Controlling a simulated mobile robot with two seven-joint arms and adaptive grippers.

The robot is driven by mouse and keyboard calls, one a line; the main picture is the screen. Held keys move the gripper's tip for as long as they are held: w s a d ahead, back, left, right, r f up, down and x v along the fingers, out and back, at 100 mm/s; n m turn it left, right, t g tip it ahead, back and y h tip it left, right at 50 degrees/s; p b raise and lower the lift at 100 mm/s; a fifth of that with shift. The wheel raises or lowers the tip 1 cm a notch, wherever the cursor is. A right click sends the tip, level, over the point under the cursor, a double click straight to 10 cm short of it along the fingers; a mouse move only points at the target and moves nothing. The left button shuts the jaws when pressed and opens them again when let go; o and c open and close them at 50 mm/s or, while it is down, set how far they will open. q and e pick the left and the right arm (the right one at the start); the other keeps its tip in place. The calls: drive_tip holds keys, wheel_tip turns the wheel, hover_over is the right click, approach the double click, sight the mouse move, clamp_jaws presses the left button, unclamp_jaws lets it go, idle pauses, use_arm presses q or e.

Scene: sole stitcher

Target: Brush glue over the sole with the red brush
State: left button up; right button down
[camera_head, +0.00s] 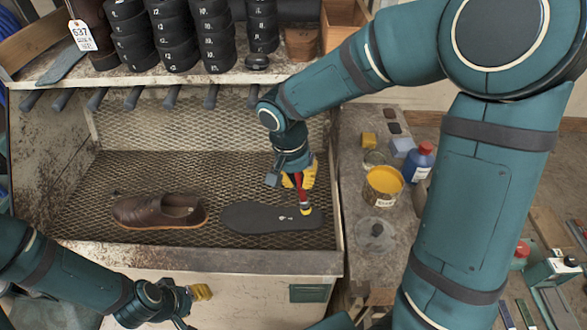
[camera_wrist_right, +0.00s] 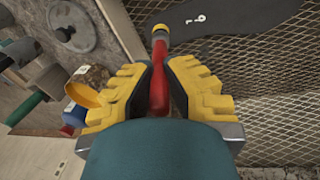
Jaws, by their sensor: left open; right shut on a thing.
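The dark sole (camera_head: 262,218) lies flat on the mesh floor of the booth. It also shows at the top of the right wrist view (camera_wrist_right: 235,22). My right gripper (camera_head: 300,178) is shut on the red brush (camera_head: 302,192), whose yellow-tipped end points down over the right end of the sole. In the right wrist view the red handle (camera_wrist_right: 159,80) sits between the yellow fingers. I cannot tell whether the bristles touch the sole. My left gripper (camera_head: 198,294) is open and empty in front of the booth. The open glue can (camera_head: 384,183), yellow inside, stands on the right side bench.
A brown shoe (camera_head: 160,211) lies left of the sole. A blue bottle (camera_head: 419,160), a yellow block (camera_head: 369,140) and a round grey lid (camera_head: 376,233) are on the side bench. A raised front edge (camera_head: 230,260) bounds the booth.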

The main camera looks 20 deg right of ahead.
sight(301, 201)
drive_tip(key=shift+s+f, duration=0.2)
drive_tip(key=shift+f, duration=0.25)
wheel_tip(301, 201, down, 4)
drive_tip(key=b, duration=0.3)
drive_tip(key=shift+f, duration=0.15)
drive_tip(key=w, duration=0.6)
drive_tip(key=shift+w+a, duration=0.2)
drive_tip(key=shift+a, duration=0.1)
